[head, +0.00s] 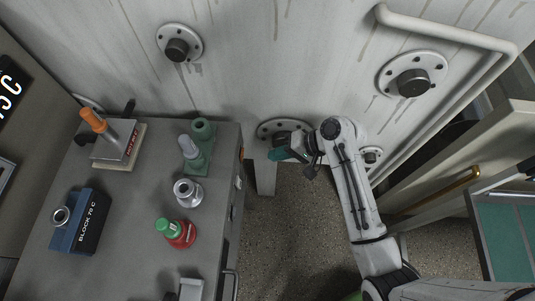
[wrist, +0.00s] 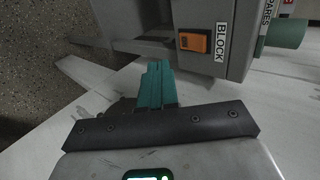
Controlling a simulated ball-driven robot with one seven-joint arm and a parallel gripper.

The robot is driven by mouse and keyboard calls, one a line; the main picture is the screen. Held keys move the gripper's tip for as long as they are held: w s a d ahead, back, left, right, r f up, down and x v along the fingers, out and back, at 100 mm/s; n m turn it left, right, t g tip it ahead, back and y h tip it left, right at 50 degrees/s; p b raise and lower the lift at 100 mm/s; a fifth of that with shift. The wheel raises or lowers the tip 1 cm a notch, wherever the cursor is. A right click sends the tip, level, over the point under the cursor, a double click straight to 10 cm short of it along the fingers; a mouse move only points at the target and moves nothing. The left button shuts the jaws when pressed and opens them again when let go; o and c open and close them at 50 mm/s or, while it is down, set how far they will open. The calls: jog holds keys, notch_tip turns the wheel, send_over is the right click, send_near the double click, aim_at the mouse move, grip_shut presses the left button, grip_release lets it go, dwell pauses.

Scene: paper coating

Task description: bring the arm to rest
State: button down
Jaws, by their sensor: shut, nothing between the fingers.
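My arm reaches up from the lower right in the head view and bends at its elbow. My gripper (head: 282,156) is at its end, just right of the grey bench and in front of the wall. Its teal fingers are shut together and empty. The wrist view shows the same fingers (wrist: 155,72) close to the bench side, with clear space around them; whether they touch it I cannot tell.
The grey bench (head: 130,225) holds a blue block (head: 88,232) marked "BLOCK 70 C", a red bottle (head: 182,236), a green holder (head: 203,150) and a hot-plate unit (head: 118,145). An orange switch (wrist: 193,42) is on the bench side. Speckled floor (head: 290,230) is open between bench and arm.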

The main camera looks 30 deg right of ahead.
jog(key=f+v, duration=0.1)
jog(key=v, duration=0.5)
jog(key=shift+s+d, duration=0.25)
jog(key=shift+d, duration=0.05)
jog(key=s+d+n+g+h, duration=0.1)
jog(key=s+n+g+h, duration=0.3)
jog(key=s, duration=1.4)
jog(key=n+h, duration=0.2)
jog(key=h, duration=0.2)
jog(key=shift+d+f+n+g, duration=0.25)
jog(key=shift+f+n+g, duration=0.1)
jog(key=shift+n+g, duration=0.05)
jog(key=shift+s, duration=0.1)
